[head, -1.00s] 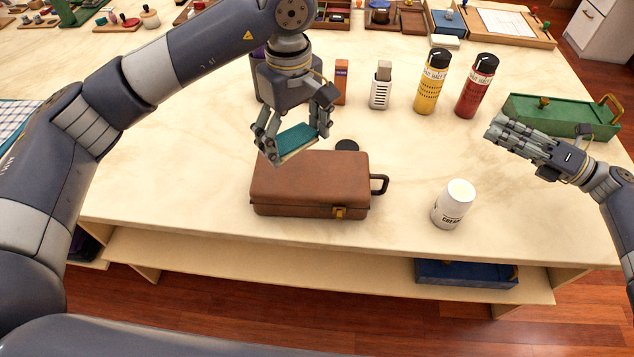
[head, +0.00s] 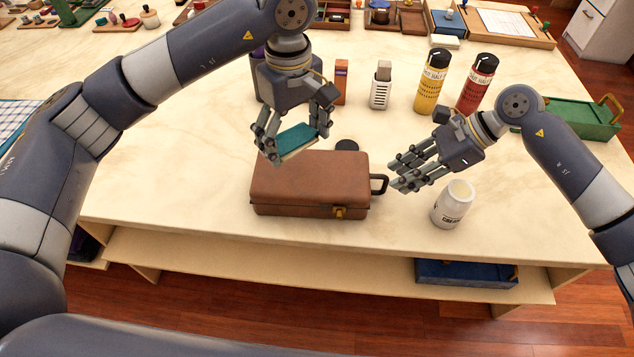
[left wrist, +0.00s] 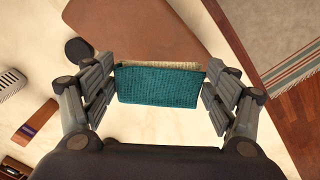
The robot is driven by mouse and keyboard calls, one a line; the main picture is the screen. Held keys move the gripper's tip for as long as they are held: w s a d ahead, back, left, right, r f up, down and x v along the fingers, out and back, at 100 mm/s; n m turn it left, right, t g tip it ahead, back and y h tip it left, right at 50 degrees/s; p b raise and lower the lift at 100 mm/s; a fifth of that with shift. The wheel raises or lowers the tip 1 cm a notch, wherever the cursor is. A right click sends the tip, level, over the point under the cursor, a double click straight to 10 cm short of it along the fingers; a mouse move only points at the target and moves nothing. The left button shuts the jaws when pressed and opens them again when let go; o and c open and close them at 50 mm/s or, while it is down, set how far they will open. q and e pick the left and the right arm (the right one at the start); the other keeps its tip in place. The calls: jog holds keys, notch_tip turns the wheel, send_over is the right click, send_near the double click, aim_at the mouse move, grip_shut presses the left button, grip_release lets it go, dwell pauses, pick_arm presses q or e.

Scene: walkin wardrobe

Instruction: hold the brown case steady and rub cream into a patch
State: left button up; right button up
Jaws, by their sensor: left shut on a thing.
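The brown case (head: 308,183) lies closed on the pale table, its black handle (head: 379,184) on the right side. My left gripper (head: 294,138) is shut on a teal pad (head: 297,136) with a cream-coloured underside, just above the case's back left part. The pad also shows between the fingers in the left wrist view (left wrist: 158,86). My right gripper (head: 408,172) is empty, fingers apart, just right of the case handle and above the table. The open white cream jar (head: 452,207) stands right of the case. A black round lid (head: 346,145) lies behind the case.
A green case (head: 575,120) is at the right. The table's front edge is close to the brown case.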

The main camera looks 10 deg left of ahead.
aim_at(384, 189)
jog(key=shift+x, duration=2.95)
grip_shut()
